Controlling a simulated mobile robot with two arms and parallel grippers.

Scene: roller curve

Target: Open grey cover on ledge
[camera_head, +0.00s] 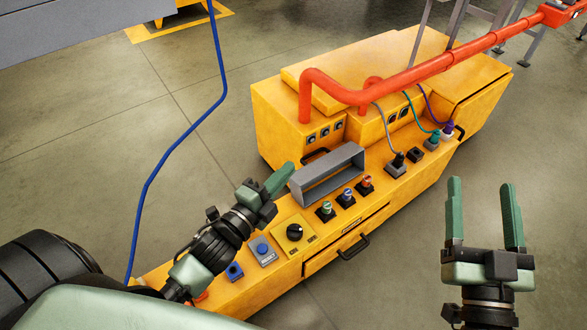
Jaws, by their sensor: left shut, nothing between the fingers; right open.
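The ledge also holds a black knob (294,232), a blue button (262,248), green, blue and red switches (347,194), and cable plugs (398,160). An orange pipe (430,76) runs above the machine. A blue cable (150,180) hangs at left. Floor at right is clear.

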